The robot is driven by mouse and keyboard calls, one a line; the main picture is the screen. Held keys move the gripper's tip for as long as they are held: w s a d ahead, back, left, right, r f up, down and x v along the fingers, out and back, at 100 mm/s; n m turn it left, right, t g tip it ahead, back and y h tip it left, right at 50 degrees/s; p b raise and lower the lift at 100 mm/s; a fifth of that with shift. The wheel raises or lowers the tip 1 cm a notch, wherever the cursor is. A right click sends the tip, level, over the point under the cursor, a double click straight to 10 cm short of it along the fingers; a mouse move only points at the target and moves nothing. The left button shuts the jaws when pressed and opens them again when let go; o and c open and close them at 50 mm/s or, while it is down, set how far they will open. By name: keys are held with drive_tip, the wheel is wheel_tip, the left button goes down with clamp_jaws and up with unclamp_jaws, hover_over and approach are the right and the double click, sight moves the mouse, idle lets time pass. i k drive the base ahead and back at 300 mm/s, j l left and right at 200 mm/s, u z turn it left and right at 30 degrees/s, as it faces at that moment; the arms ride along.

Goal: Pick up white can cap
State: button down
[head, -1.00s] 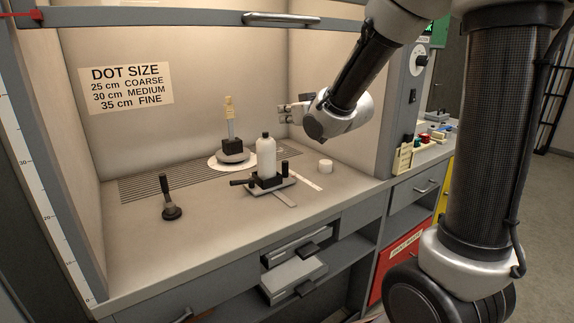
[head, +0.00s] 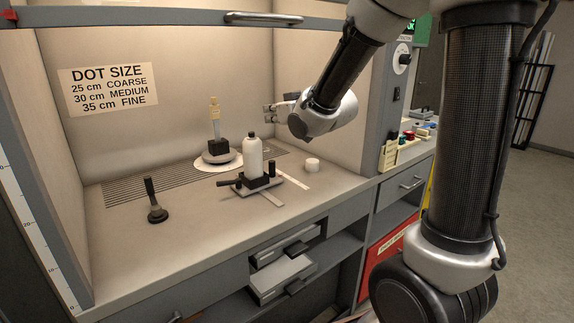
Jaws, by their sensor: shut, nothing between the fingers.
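The white can cap (head: 312,165) sits on the booth floor, to the right of a white can. The white can (head: 252,157) has a dark top and stands upright in a black clamp on a small sliding base. My gripper (head: 270,113) is in the air inside the booth, above and to the left of the cap. It points left, and its fingers are shut and empty. The gap between the fingertips is too small to make out clearly.
A tan specimen (head: 215,120) stands on a round turntable (head: 232,164) behind the can. A black-handled tool (head: 156,206) stands at the left front. A raised sash (head: 180,20) crosses the booth top. Open floor lies around the cap. Shelves and drawers (head: 283,276) are below.

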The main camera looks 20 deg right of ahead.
sight(311, 164)
drive_tip(key=i+l, duration=0.1)
drive_tip(key=l, duration=0.7)
drive_tip(key=i+l, duration=0.15)
drive_tip(key=l, duration=0.25)
